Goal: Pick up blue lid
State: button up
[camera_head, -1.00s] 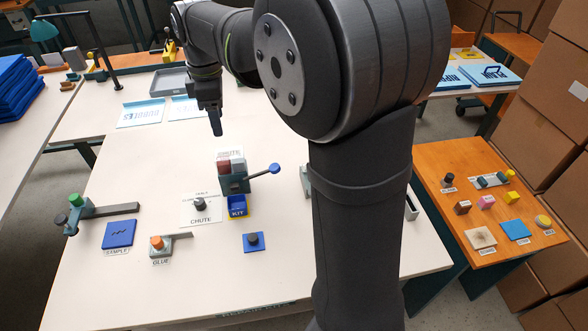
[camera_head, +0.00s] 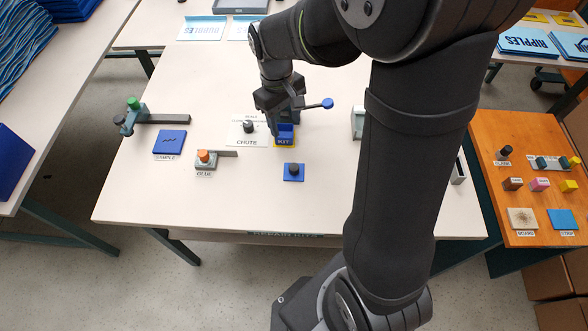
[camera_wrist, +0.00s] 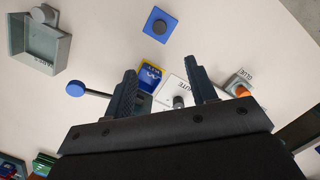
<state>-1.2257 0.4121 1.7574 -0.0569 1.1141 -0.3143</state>
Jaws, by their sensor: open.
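The blue lid (camera_head: 293,172) is a small blue square with a dark round knob. It lies flat on the white table, in front of the KIT box (camera_head: 285,137). In the wrist view the blue lid (camera_wrist: 160,25) is at the top centre, beyond my fingertips, fully visible. My gripper (camera_wrist: 160,68) is open and empty, with the two fingers spread. In the head view my gripper (camera_head: 284,110) is over the area behind the KIT box, hiding part of the fixture there. It is apart from the lid.
A lever with a blue ball (camera_head: 327,103) sticks out right of my gripper. The CHUTE sign (camera_head: 246,140), the orange-topped GLUE holder (camera_head: 204,158) and the blue SAMPLE tile (camera_head: 170,142) are to the left. The table in front of the lid is clear.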

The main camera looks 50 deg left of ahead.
send_over(293, 166)
jog(key=a, duration=0.1)
notch_tip(293, 166, down, 11)
jog(key=shift+w+a+r, duration=0.1)
jog(key=shift+a, duration=0.05)
jog(key=shift+d+f, duration=0.25)
jog(key=shift+f, duration=0.7)
jog(key=shift+d+f, duration=0.2)
jog(key=shift+f, duration=0.75)
jog(key=shift+d+f, duration=0.25)
jog(key=shift+f, duration=0.7)
jog(key=shift+c, duration=0.2)
jog(key=c, duration=1)
